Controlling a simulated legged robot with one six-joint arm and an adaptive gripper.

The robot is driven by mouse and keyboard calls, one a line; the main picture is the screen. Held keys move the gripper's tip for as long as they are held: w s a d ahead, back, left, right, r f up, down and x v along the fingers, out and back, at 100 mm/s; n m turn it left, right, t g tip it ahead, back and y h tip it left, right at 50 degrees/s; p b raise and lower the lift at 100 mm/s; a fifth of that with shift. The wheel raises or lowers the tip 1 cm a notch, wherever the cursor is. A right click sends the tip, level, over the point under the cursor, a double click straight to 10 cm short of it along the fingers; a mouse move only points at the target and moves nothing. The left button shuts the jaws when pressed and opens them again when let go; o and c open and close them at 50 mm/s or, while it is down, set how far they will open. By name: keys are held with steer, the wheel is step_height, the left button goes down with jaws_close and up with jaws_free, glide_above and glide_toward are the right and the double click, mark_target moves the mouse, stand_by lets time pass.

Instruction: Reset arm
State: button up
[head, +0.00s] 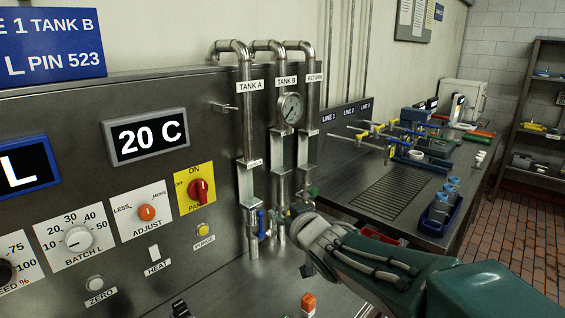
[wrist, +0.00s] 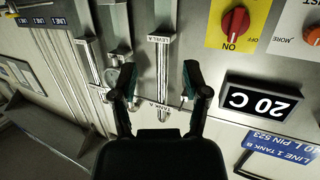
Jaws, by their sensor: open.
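My gripper (wrist: 158,85) is open and empty in the wrist view, with its two dark fingers spread apart. That view is upside down. The Tank A pipe (wrist: 163,75) shows between the fingers; I cannot tell how far beyond them it is. In the head view my arm reaches in from the lower right towards the pipes, and its wrist hides the fingers for the most part. The Tank A pipe (head: 247,125) stands left of the Tank B pipe (head: 283,160) and the return pipe (head: 308,125). A blue valve handle (head: 261,224) sits low by the Tank A pipe.
The control panel at left carries a red pan knob (head: 198,190), an orange adjust knob (head: 147,212) and a 20 C display (head: 146,136). A pressure gauge (head: 291,108) sits on the Tank B pipe. A bench with a drain grate (head: 393,190) and a blue tray (head: 440,218) stands at right.

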steer(key=s+d+f+m+g+h, duration=0.3)
steer(key=s+d+h, duration=0.4)
steer(key=s+d, duration=0.55)
steer(key=s+d+f+m+g, duration=0.1)
steer(key=s+d+f+g, duration=0.1)
steer(key=s, duration=0.6)
steer(key=s+d+f+m+g, duration=0.1)
steer(key=s+d+f+g, duration=0.2)
steer(key=s, duration=0.5)
steer(key=shift+f+m, duration=0.35)
steer(key=shift+m, duration=0.05)
